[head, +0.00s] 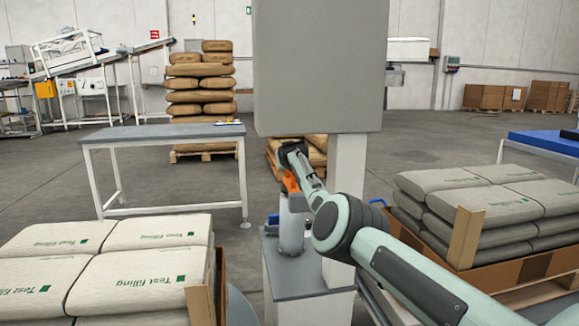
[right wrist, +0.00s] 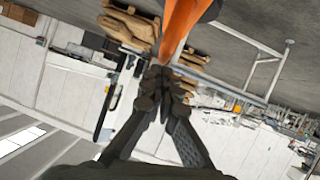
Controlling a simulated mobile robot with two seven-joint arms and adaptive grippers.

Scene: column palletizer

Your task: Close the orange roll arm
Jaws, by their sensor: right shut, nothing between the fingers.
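The orange roll arm (head: 290,182) shows as a small orange piece at the top of a grey upright cylinder (head: 291,228) on a pedestal. In the right wrist view the orange arm (right wrist: 181,26) runs from the top edge down to my fingertips. My right gripper (head: 291,156) is at the orange arm, partly hidden by its own links in the head view. In the right wrist view the right gripper (right wrist: 160,78) is shut and empty, its tips close to the orange end; I cannot tell whether they touch. My left gripper is not in view.
A large grey box (head: 318,65) on a white post (head: 347,165) stands above and behind the pedestal (head: 300,290). Stacks of sacks flank it at left (head: 110,265) and right (head: 490,205). A grey-topped table (head: 160,132) stands back left. Open floor lies behind.

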